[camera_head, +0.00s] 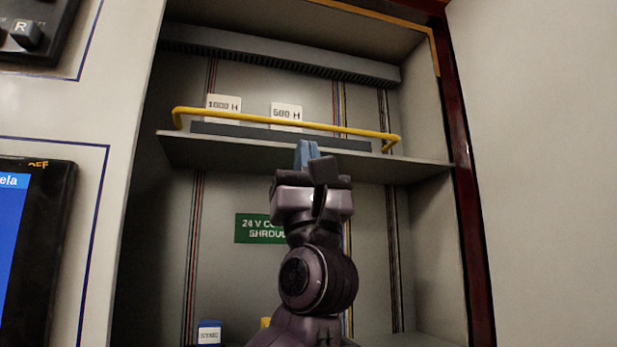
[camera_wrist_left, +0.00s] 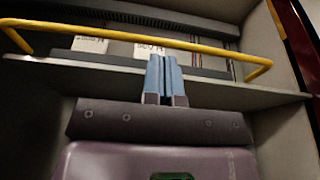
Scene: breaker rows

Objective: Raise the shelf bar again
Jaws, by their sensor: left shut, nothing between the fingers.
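The yellow shelf bar (camera_head: 290,122) runs across the front of the grey shelf (camera_head: 420,172), above its surface, with bent ends reaching down toward the shelf. It also shows in the left wrist view (camera_wrist_left: 150,37). My left gripper (camera_head: 306,150) is shut and empty, its blue fingertips together in front of the shelf edge, just below the middle of the bar. The fingers also show in the left wrist view (camera_wrist_left: 165,70). I cannot tell whether they touch the shelf. The right gripper is not in view.
Two white labelled cards (camera_head: 224,104) (camera_head: 286,112) stand behind the bar. A green sign (camera_head: 258,228) is on the back wall below the shelf. A blue item (camera_head: 209,333) stands at the bottom. A dark red frame (camera_head: 462,190) edges the cabinet's right side.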

